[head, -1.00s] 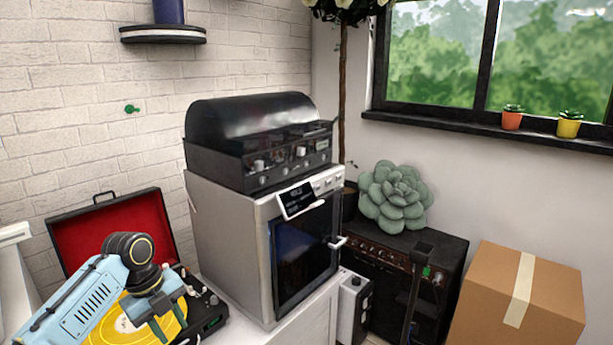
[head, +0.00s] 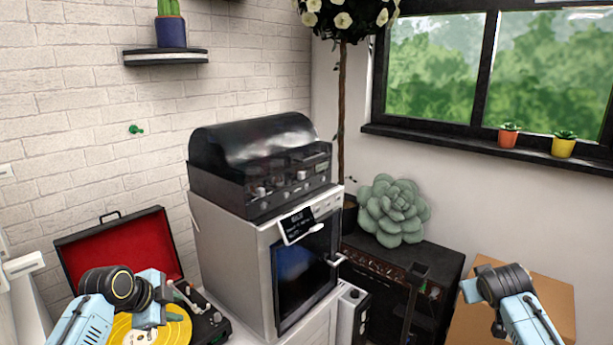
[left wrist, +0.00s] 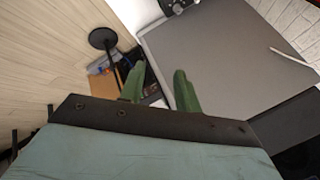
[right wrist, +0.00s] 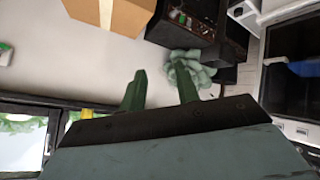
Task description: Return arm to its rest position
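My left arm comes in from the lower left of the head view, light blue with a black joint, in front of the record player. My left gripper (left wrist: 158,82) shows in the left wrist view with its two green fingers apart and nothing between them. My right arm stands at the lower right of the head view, in front of the cardboard box. My right gripper (right wrist: 162,82) shows in the right wrist view with its green fingers apart and empty.
A record player (head: 206,318) with a yellow record and a red-lined case (head: 120,250) is at the left. A boxy machine (head: 235,255) stands in the middle. A black amplifier (head: 440,258) bears a succulent-shaped cushion (head: 393,212). A cardboard box (head: 553,300) is at the right.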

